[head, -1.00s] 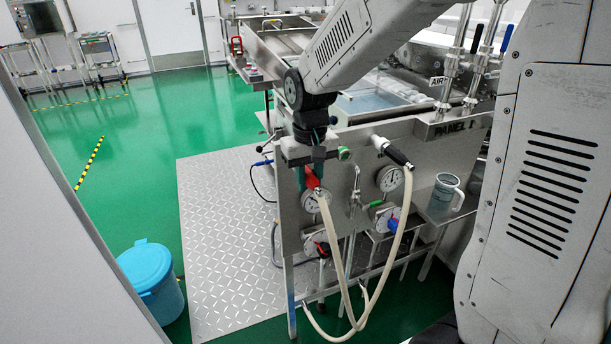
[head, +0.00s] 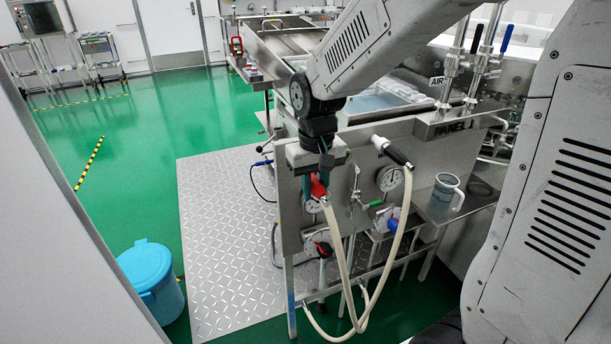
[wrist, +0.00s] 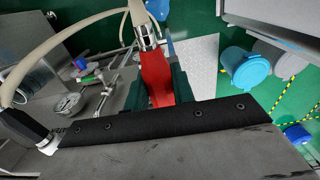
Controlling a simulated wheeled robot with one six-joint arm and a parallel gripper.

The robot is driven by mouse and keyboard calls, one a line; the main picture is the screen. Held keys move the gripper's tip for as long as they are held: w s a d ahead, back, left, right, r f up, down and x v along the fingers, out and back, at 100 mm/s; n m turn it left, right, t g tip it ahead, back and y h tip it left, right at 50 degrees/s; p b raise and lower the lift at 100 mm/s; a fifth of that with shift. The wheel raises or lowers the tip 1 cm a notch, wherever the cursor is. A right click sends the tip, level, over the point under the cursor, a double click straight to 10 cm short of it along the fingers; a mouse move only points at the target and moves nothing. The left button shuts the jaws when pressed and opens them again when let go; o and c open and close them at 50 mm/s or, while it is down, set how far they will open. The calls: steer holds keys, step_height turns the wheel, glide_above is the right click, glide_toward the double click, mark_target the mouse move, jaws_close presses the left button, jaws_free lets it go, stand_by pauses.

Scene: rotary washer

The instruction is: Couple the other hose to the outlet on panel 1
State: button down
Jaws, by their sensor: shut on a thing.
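My gripper (head: 321,180) is in front of the upper left part of panel 1 (head: 432,155). Its dark green fingers (wrist: 157,88) are shut on the red coupling (wrist: 154,72) of a cream hose. The coupling also shows in the head view (head: 318,188), with its hose hanging below. A second cream hose (head: 407,190) has a black coupling (head: 397,155) on a metal fitting (head: 379,142) at the panel's upper edge. That black coupling is at the lower left in the wrist view (wrist: 24,126). No green-marked fitting shows beside my gripper now; my gripper and arm block that area.
Pressure gauges (head: 390,178), a green-handled valve (head: 371,204) and a blue handle (head: 394,223) stand out from the panel. A grey mug (head: 445,190) stands on the side shelf. A blue bin (head: 152,280) is on the floor beside the tread plate (head: 222,230).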

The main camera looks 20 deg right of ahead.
steer(key=shift+s, duration=2.1)
steer(key=shift+d, duration=2.05)
steer(key=shift+d, duration=2)
steer(key=shift+s+d, duration=0.1)
steer(key=shift+d, duration=1.9)
